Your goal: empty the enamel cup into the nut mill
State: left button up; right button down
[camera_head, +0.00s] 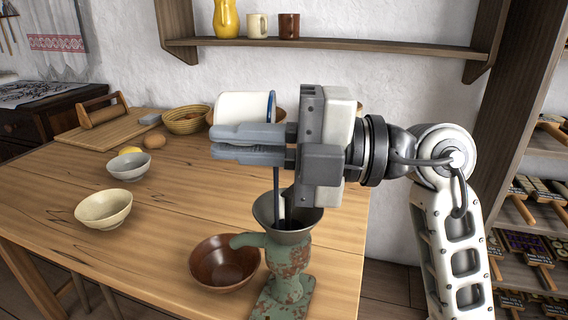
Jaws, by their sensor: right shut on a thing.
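My right gripper (216,143) comes in from the right and is shut on the white enamel cup (243,105). The cup lies tipped on its side, its blue rim toward the right, and is partly hidden behind the fingers. The nut mill (288,262), green with worn rusty patches and a grey funnel on top, stands at the table's front right edge below the gripper. A narrow dark strip shows between the gripper and the funnel; I cannot tell what it is. The cup's inside and the funnel's contents are hidden. My left gripper is not in view.
A brown bowl (224,264) stands close left of the mill. A cream bowl (103,210), a grey-white bowl (129,167), an egg (154,141), a wicker basket (186,120) and a board (118,131) lie farther left. A wall shelf (340,48) is behind. The table's front middle is clear.

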pick_arm(q)
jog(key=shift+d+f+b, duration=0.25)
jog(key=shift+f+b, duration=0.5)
jog(key=shift+b, duration=0.7)
pick_arm(e)
jog(key=shift+d+r+y, duration=0.15)
jog(key=shift+d+y, duration=0.2)
jog(key=shift+y, duration=0.55)
jog(key=shift+d+r+y, duration=0.15)
jog(key=shift+d+y, duration=0.15)
jog(key=shift+y, duration=0.6)
